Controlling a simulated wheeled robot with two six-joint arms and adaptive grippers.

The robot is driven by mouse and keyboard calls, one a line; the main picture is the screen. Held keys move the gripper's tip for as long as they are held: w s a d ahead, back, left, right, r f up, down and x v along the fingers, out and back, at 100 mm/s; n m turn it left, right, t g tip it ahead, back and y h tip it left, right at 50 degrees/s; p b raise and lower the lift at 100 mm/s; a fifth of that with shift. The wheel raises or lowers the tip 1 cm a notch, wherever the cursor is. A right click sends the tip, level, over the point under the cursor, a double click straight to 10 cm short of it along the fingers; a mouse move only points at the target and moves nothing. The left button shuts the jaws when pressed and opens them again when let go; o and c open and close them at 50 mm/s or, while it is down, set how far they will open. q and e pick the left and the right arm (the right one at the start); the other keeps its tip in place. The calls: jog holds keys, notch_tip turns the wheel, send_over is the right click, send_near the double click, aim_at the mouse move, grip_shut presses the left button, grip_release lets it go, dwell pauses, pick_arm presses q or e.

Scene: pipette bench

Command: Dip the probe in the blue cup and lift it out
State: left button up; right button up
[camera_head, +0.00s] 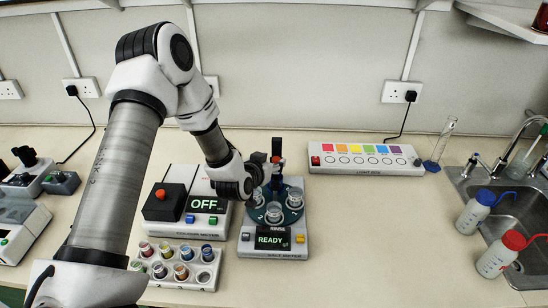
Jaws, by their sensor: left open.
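A dark upright piece with an orange-red band (277,158), which looks like the probe, stands at the back of the turntable on the meter reading READY (272,241). My left gripper (266,172) is open beside it, on its left. The gap between them is too small to judge. Glass cups stand on the turntable, one at its front (273,212). A white rack at the lower left (178,283) holds several small coloured cups. The blue cup (207,252) is at the right end of its back row. My right gripper is out of view.
A white meter reading OFF (180,232) stands left of the turntable, under my left arm. A colour-strip box (365,172) and a glass cylinder (440,145) stand at the back right. Blue-capped (472,215) and red-capped (497,258) bottles stand by the sink. The centre-right bench is clear.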

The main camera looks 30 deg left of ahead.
pick_arm(q)
jog(key=x, duration=0.2)
jog(key=shift+w+f, duration=0.25)
jog(key=shift+s+r, duration=0.1)
jog(key=shift+s, duration=0.1)
jog(key=shift+s+r, duration=0.1)
jog(key=shift+s, duration=0.05)
jog(key=c, duration=0.5)
grip_shut()
notch_tip(320, 180, up, 6)
jog(key=p, duration=0.3)
jog(key=o, duration=0.5)
grip_release()
jog(key=shift+f, duration=0.2)
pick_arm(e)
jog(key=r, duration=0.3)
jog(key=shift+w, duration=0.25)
